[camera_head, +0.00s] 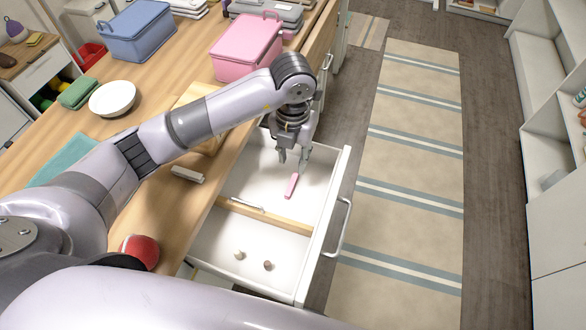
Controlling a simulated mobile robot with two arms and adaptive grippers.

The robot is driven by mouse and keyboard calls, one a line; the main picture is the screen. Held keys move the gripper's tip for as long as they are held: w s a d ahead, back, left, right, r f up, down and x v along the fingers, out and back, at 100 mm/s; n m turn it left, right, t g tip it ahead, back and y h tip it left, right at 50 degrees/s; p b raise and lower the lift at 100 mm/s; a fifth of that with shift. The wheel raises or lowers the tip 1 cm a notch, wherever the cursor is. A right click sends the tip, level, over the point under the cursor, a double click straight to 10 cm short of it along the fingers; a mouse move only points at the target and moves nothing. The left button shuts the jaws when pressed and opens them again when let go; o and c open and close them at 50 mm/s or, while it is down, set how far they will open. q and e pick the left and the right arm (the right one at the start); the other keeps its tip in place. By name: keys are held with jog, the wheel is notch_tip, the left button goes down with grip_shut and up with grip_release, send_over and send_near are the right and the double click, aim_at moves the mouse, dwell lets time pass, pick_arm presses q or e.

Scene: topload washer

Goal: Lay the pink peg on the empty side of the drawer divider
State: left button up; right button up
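The pink peg (292,186) is in the far part of the open white drawer (318,246), beyond the wooden divider (265,215). It looks to be lying on the drawer floor, though its exact height is hard to judge. My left gripper (294,160) is over that far part, pointing down, its fingers spread. The peg shows just below the fingertips, near the right finger; I cannot tell whether they touch. Two small knobs (238,254) (267,265) are in the near part. My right gripper is not in view.
A thin pale stick (247,206) lies beside or on the divider. On the wooden counter are a pink box (246,48), a blue box (140,32), a white bowl (112,98) and a red ball (139,250). The floor with a striped rug (405,190) is clear.

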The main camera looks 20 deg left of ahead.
pick_arm(q)
jog(key=shift+r, duration=1.55)
